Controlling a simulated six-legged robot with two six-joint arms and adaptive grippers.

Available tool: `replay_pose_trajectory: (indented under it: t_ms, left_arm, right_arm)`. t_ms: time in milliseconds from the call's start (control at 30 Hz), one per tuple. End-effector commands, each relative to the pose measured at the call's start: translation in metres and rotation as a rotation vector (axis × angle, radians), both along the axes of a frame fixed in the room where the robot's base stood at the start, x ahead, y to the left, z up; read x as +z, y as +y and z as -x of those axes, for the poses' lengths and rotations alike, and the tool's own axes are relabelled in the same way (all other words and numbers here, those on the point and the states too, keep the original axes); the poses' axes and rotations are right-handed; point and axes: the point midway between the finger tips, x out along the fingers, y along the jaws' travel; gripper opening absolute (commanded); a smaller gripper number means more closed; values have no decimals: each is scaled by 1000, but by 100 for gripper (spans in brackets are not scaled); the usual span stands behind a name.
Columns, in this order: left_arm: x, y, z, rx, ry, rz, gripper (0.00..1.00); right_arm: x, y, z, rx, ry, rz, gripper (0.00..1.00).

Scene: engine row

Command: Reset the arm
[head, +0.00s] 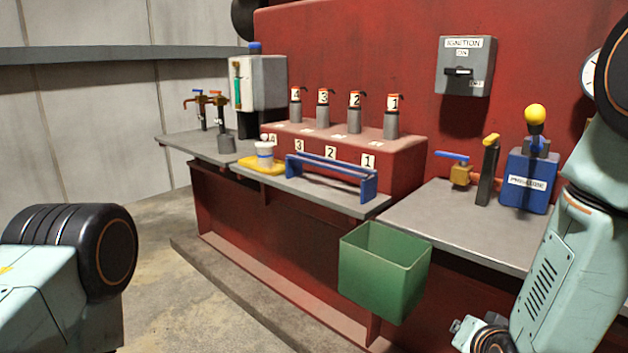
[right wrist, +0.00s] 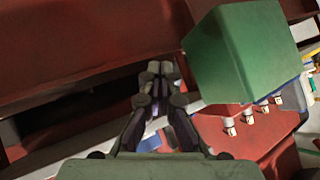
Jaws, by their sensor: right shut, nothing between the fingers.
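My right gripper (right wrist: 160,68) is shut and empty in the right wrist view, with its fingertips together. In the head view my right arm comes down at the right edge, and only part of its wrist end (head: 482,335) shows at the bottom. It is low, in front of the bench and to the right of the green bin (head: 385,270). The bin also shows in the right wrist view (right wrist: 243,52), beside the fingers and apart from them. My left arm shows at the lower left of the head view, but its gripper is out of view.
The red engine bench has a grey top (head: 470,225). On it stand numbered cylinders (head: 355,118), a blue rail (head: 330,172), a blue priming box (head: 529,180) with a yellow knob, and a valve with a blue handle (head: 461,173). An ignition switch box (head: 466,65) hangs above. Open floor lies left.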

Motion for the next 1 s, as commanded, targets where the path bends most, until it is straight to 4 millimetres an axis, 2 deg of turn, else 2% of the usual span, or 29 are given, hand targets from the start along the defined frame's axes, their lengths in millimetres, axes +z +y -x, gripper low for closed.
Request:
replay_pose_trajectory:
  t_ms: [33, 100, 200, 333, 400, 500, 600, 700, 1000]
  left_arm:
    - [5, 0, 0, 0, 0, 0, 40]
    - [10, 0, 0, 0, 0, 0, 40]
    - [16, 0, 0, 0, 0, 0, 40]
    - [25, 0, 0, 0, 0, 0, 40]
    - [30, 0, 0, 0, 0, 0, 40]
    - [36, 0, 0, 0, 0, 0, 40]
    - [40, 0, 0, 0, 0, 0, 40]
    - [42, 0, 0, 0, 0, 0, 40]
    - [41, 0, 0, 0, 0, 0, 40]
  right_arm:
    - [-24, 5, 24, 67, 103, 50, 0]
    - [-55, 12, 58, 166, 236, 111, 0]
    - [-93, 20, 112, 305, 414, 172, 0]
    - [-131, 29, 189, 458, 629, 197, 0]
    - [-144, 32, 229, 509, 730, 186, 0]
    - [-157, 35, 280, 542, 844, 157, 0]
    - [-164, 35, 310, 552, 911, 141, 0]
    - [-168, 35, 325, 555, 942, 132, 0]
    - [-170, 35, 329, 553, 951, 129, 0]
